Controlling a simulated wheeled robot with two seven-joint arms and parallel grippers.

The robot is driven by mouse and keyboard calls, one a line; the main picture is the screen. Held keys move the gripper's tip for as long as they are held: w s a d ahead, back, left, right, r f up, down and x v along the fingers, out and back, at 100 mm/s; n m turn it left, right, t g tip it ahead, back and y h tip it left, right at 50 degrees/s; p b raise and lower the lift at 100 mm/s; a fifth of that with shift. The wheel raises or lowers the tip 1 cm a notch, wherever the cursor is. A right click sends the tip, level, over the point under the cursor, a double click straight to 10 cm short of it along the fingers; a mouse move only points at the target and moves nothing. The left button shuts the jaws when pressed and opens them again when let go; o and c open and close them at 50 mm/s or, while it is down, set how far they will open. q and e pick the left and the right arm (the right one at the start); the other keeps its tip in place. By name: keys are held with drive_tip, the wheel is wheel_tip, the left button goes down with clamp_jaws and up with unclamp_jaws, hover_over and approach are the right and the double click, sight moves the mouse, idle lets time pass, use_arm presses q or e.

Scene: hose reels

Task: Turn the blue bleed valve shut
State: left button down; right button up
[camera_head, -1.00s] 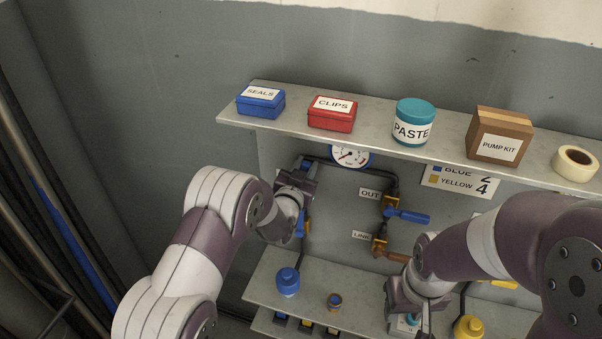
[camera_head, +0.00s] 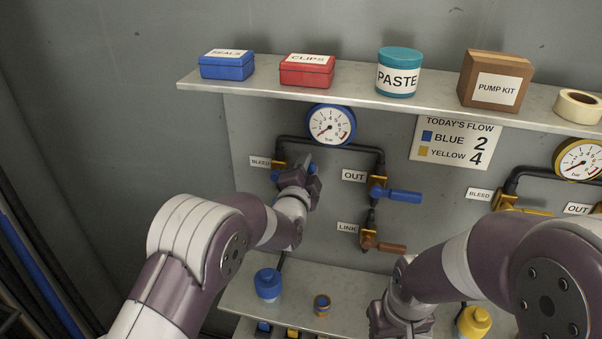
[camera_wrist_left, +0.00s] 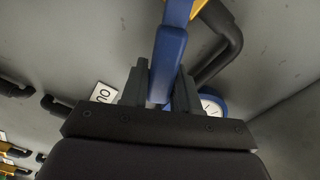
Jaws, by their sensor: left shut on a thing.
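The blue bleed valve sits at the upper left of the panel, beside the BLEED label (camera_head: 260,161). Its yellow body (camera_head: 280,165) shows, and my left gripper (camera_head: 306,166) covers most of its blue handle in the head view. In the left wrist view the blue handle (camera_wrist_left: 168,55) runs down from a yellow fitting (camera_wrist_left: 197,6) between the fingers of my left gripper (camera_wrist_left: 161,90), which is shut on it. My right gripper (camera_head: 402,322) is low in the head view; its fingers cannot be made out.
The blue-rimmed gauge (camera_head: 330,124) is just above my left gripper. The blue OUT handle (camera_head: 398,195) and brown LINK handle (camera_head: 391,248) are to the right. A shelf (camera_head: 350,90) with boxes overhangs. A blue-capped bottle (camera_head: 267,284) stands below.

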use_arm(q)
drive_tip(key=shift+s+d+f+m+b, duration=0.1)
drive_tip(key=shift+d+f+m+b, duration=0.05)
drive_tip(key=shift+f+m+b, duration=0.65)
drive_tip(key=shift+s+d+f+m+b, duration=0.15)
drive_tip(key=shift+f+m+b, duration=0.25)
drive_tip(key=shift+f+m, duration=0.45)
drive_tip(key=shift+d+f+m+b, duration=0.15)
drive_tip(key=shift+f+m+b, duration=0.4)
drive_tip(key=shift+m, duration=0.5)
drive_tip(key=c, duration=1.1)
unclamp_jaws()
drive_tip(key=shift+o, duration=0.9)
drive_tip(key=shift+s+r, duration=0.1)
drive_tip(key=shift+r, duration=0.05)
drive_tip(key=b+v, duration=0.2)
drive_tip(key=v, duration=1)
drive_tip(key=shift+s, duration=0.35)
